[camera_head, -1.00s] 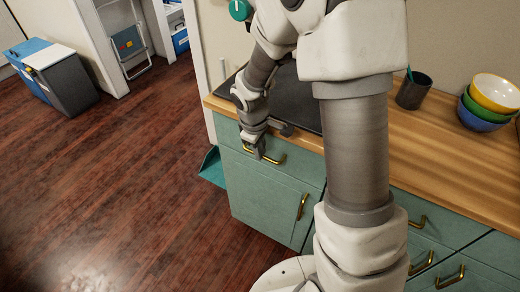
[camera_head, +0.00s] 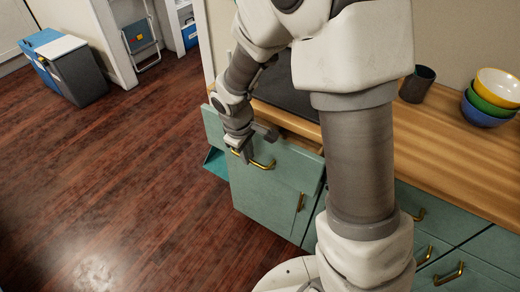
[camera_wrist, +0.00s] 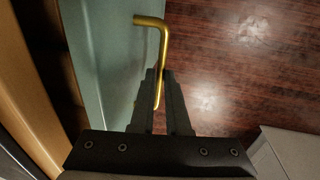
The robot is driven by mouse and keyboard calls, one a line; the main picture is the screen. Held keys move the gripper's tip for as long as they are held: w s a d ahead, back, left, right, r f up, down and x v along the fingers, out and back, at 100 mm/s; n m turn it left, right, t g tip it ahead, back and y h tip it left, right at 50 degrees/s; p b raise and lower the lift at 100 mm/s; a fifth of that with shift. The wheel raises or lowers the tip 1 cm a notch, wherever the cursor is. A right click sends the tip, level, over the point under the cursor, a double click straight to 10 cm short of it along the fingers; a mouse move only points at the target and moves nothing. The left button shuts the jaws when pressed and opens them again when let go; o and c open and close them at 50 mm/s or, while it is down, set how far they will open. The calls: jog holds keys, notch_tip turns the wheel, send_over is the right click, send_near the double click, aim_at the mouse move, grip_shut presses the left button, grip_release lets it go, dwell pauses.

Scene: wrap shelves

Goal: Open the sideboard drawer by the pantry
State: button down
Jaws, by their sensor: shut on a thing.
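The sideboard drawer (camera_head: 288,160) has a green front with a brass bar handle (camera_head: 264,164), at the left end of the sideboard. The drawer stands partly open, its front out from the cabinet under the wooden counter. My gripper (camera_head: 246,156) is shut on the handle. In the wrist view my gripper (camera_wrist: 162,80) has its dark fingers on either side of the brass handle (camera_wrist: 152,22), beside the green drawer front (camera_wrist: 108,50). A dark gap shows between drawer front and counter edge. My arm hides part of the sideboard.
The wooden counter (camera_head: 448,150) carries a dark cup (camera_head: 417,85) and stacked bowls (camera_head: 492,97) at right. Clear wooden floor (camera_head: 120,180) lies to the left. Grey-and-blue bins (camera_head: 75,75) stand far left.

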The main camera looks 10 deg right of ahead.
jog(key=s+a+b, duration=0.4)
jog(key=s+a, duration=1)
jog(key=s, duration=0.2)
jog(key=shift+a, duration=0.2)
jog(key=shift+w, duration=0.1)
jog(key=c, duration=1.2)
grip_release()
jog(key=shift+r, duration=0.1)
jog(key=r+p, duration=0.2)
jog(key=r, duration=0.3)
jog(key=s+a+r+p, duration=0.1)
jog(key=r+p, duration=0.1)
jog(key=r, duration=0.4)
jog(key=s+a+r+p, duration=0.1)
jog(key=r+p, duration=0.1)
jog(key=r, duration=0.4)
jog(key=shift+s, duration=0.25)
jog(key=shift+s, duration=0.1)
